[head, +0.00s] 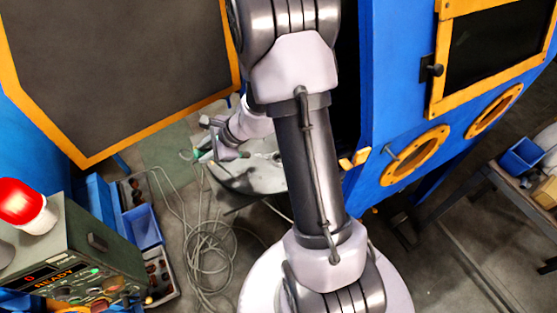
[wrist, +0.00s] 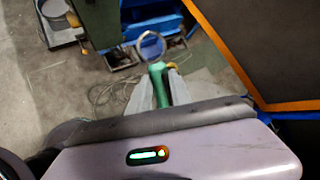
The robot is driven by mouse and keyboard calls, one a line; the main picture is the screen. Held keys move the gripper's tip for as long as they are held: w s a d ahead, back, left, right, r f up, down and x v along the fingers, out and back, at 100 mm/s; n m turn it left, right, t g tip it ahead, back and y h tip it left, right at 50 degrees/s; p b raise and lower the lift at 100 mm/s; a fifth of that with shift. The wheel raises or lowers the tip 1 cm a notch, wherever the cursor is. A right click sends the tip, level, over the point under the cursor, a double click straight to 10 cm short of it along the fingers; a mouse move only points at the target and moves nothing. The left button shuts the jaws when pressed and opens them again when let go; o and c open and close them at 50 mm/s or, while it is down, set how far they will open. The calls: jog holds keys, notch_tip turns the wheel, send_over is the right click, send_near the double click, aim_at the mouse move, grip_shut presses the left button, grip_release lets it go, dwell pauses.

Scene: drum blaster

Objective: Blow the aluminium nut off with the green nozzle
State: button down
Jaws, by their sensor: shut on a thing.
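The green nozzle (wrist: 158,72) stands between the two pale fingers of my gripper (wrist: 159,88) in the wrist view, and the gripper is shut on it. A pale ring shape shows just beyond the nozzle; I cannot tell what it belongs to. In the head view my gripper (head: 213,146) is small, left of my arm, with a bit of green nozzle (head: 205,157) at its tip. It is over or beside the left edge of a round grey turntable (head: 245,182). I cannot make out the aluminium nut; my arm hides part of the turntable.
A blue cabinet (head: 398,95) with orange-rimmed ports stands on the right, its open door (head: 120,70) on the left. A thin hose (head: 205,255) lies coiled on the floor. A control box (head: 90,245) with a red lamp and parts bins stand lower left.

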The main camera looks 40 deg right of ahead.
jog(key=shift+s, duration=0.1)
jog(key=shift+s+d+b, duration=0.35)
jog(key=shift+s+d, duration=0.1)
jog(key=shift+s, duration=0.25)
jog(key=shift+s+a+b, duration=0.4)
jog(key=shift+a+b, duration=0.3)
